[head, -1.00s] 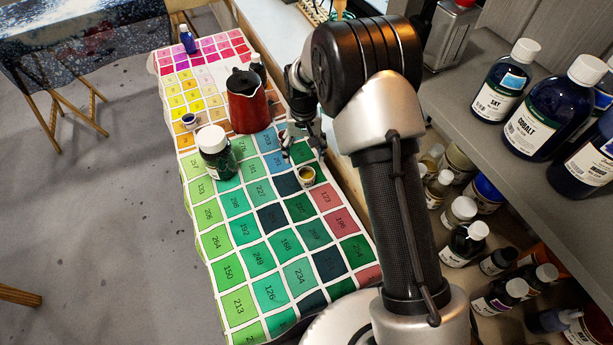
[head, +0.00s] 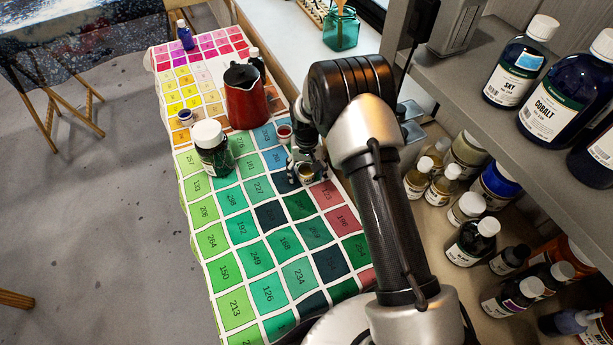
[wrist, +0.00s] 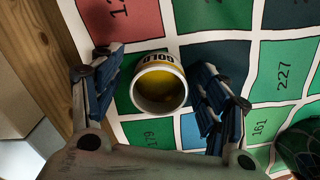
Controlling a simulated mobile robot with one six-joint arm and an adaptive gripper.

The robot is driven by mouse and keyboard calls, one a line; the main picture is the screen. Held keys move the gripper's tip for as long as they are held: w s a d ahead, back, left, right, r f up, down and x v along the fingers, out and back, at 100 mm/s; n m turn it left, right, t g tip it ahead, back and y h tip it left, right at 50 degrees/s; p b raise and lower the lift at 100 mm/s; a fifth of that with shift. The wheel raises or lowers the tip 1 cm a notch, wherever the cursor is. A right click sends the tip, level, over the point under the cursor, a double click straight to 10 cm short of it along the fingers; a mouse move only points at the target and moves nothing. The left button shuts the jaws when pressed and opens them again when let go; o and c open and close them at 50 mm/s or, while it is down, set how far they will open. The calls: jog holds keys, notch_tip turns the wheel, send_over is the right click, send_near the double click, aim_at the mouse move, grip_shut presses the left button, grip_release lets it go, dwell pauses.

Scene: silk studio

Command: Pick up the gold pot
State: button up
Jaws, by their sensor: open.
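The gold pot (wrist: 158,84) is a small white cup with a "GOLD" label and yellow-gold contents, standing on the colour-chart cloth. In the wrist view it sits between the two fingers of my gripper (wrist: 160,98), which are open on either side of it with gaps showing. In the head view the gold pot (head: 306,173) is partly hidden by my gripper (head: 305,172), which is low over the cloth around it.
The colour-chart cloth (head: 241,286) covers the long table. A green-filled jar with a white lid (head: 212,150) and a red jug (head: 245,98) stand left of my gripper. A small red pot (head: 284,132) is just behind it. Shelves of bottles (head: 545,107) line the right.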

jog(key=shift+c, duration=0.3)
jog(key=c, duration=1.1)
jog(key=shift+r, duration=0.1)
